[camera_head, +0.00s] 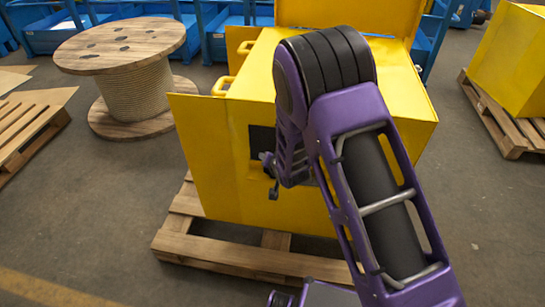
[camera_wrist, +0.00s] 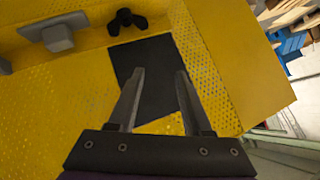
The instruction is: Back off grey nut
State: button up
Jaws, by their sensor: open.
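My gripper (camera_wrist: 160,78) is open and empty, its two fingers apart in front of a dark square patch (camera_wrist: 152,72) on a yellow surface. A dark lobed knob (camera_wrist: 126,20), shaped like a wing nut, sits beyond the fingertips near the top of the wrist view. A grey block on a flat grey plate (camera_wrist: 58,38) is at the upper left, apart from the fingers. I cannot tell for sure which of these is the grey nut. In the head view my arm hides most of this area.
The yellow box (camera_head: 215,150) stands on a wooden pallet (camera_head: 225,256), with yellow handles (camera_head: 222,86) at its upper left. A wooden cable reel (camera_head: 135,90) is at the left. Another yellow box (camera_head: 515,60) on a pallet is at the right. Grey floor is clear between.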

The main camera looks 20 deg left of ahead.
jog(key=w+d+f+n+t+y, duration=0.1)
jog(key=d+f+n, duration=0.1)
jog(key=d+f, duration=0.5)
jog(key=d+f+n+t, duration=0.1)
jog(key=d+f+t, duration=0.1)
jog(key=d+f, duration=0.5)
jog(key=s+d+t+b, duration=0.1)
jog(key=s+d+t, duration=0.25)
jog(key=d, duration=0.45)
jog(key=s+d+t, duration=0.2)
jog(key=s+d, duration=0.3)
jog(key=d, duration=0.3)
jog(key=shift+n, duration=0.3)
jog(key=x, duration=0.5)
jog(key=b+x, duration=0.1)
jog(key=x, duration=0.5)
jog(key=b+x, duration=0.1)
jog(key=x, duration=0.5)
jog(key=shift+d+f, duration=0.1)
jog(key=shift+f, duration=0.3)
grip_shut()
